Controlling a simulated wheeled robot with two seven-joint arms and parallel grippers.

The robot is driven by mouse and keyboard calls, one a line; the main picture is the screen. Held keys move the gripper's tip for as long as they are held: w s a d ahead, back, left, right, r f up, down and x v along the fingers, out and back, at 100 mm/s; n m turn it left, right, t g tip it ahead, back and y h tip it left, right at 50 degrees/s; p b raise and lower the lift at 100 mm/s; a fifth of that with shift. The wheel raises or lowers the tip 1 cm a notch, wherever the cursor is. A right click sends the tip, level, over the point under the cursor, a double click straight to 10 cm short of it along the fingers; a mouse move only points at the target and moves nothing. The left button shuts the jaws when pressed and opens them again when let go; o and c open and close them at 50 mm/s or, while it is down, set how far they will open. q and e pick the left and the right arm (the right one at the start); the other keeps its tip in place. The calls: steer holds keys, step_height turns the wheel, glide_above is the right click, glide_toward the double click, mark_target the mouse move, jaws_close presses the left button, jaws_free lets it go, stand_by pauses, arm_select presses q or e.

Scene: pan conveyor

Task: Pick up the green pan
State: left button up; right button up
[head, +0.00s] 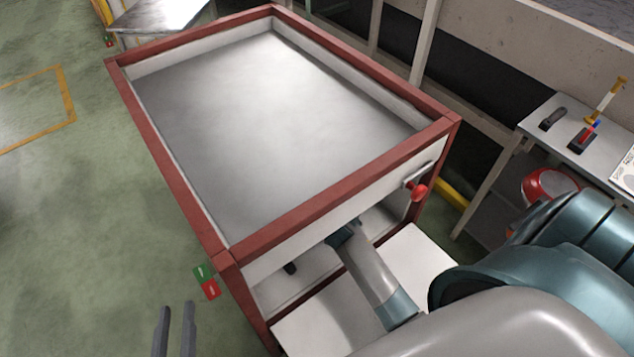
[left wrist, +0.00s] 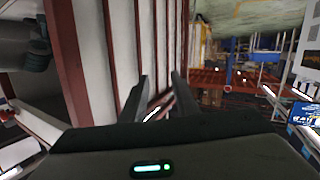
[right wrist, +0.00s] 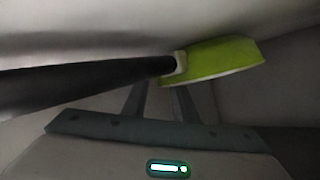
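The green pan (right wrist: 222,58) shows only in the right wrist view, at the upper middle. Its long black handle (right wrist: 85,85) runs to the left, with a pale joint between handle and pan. My right gripper (right wrist: 160,90) has its fingers apart just below the handle near that joint; I cannot tell whether they touch it. In the head view the right gripper is hidden beneath the red-framed table (head: 340,195), where my arm reaches in. My left gripper (head: 175,312) is open and empty at the bottom of the head view; it also shows in the left wrist view (left wrist: 160,80).
The table's grey top is empty. A side table (head: 555,150) with small tools stands at the right, with a red pot (head: 548,184) below.

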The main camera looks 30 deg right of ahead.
jaws_close()
stand_by(0.5)
